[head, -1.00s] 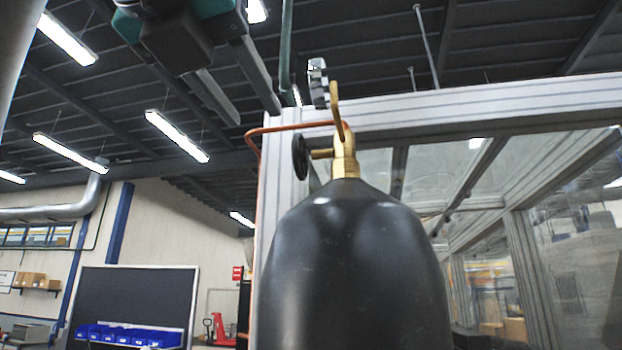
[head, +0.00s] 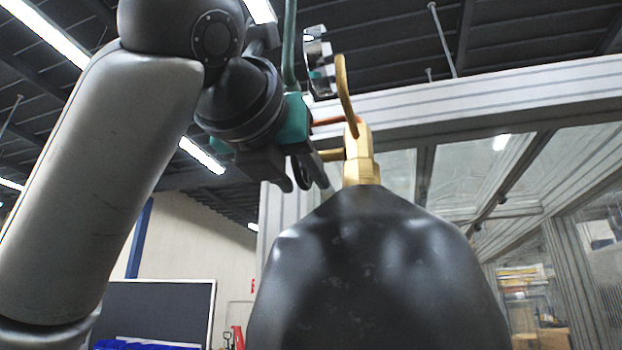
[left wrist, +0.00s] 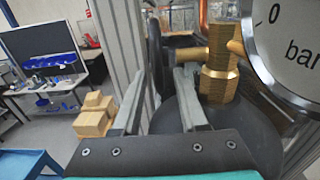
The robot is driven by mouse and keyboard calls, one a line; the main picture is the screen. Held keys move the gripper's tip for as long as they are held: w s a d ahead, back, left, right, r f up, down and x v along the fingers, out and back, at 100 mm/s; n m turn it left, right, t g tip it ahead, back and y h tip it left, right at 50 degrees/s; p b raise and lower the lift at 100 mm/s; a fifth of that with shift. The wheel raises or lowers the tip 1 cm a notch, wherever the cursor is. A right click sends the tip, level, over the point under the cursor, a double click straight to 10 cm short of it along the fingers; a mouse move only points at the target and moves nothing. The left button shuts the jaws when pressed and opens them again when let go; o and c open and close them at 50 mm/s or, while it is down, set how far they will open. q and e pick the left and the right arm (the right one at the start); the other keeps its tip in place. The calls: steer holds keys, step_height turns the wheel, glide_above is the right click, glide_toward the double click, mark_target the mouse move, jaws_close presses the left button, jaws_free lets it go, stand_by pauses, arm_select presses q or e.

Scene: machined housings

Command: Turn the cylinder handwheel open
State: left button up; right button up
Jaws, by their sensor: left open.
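The black gas cylinder (head: 375,270) stands upright with a brass valve (head: 360,160) on its neck. The black handwheel (left wrist: 154,52) sits on the valve's side stem. In the left wrist view it shows nearly edge-on between my fingertips. In the head view the handwheel (head: 304,174) is mostly hidden behind my fingers. My left gripper (head: 305,186) is open, its two fingers on either side of the wheel; I cannot tell whether they touch it. It also shows in the left wrist view (left wrist: 162,72). My right gripper is not in view.
A pressure gauge (left wrist: 292,40) is close to the right of the valve in the left wrist view. A pale framed enclosure (head: 480,108) stands behind the cylinder. Cardboard boxes (left wrist: 95,114) and a blue cart (left wrist: 28,164) are at the left.

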arm_select(q)
steer(key=shift+p+x, duration=0.65)
steer(key=shift+x, duration=1.75)
steer(key=shift+s, duration=0.1)
jaws_close()
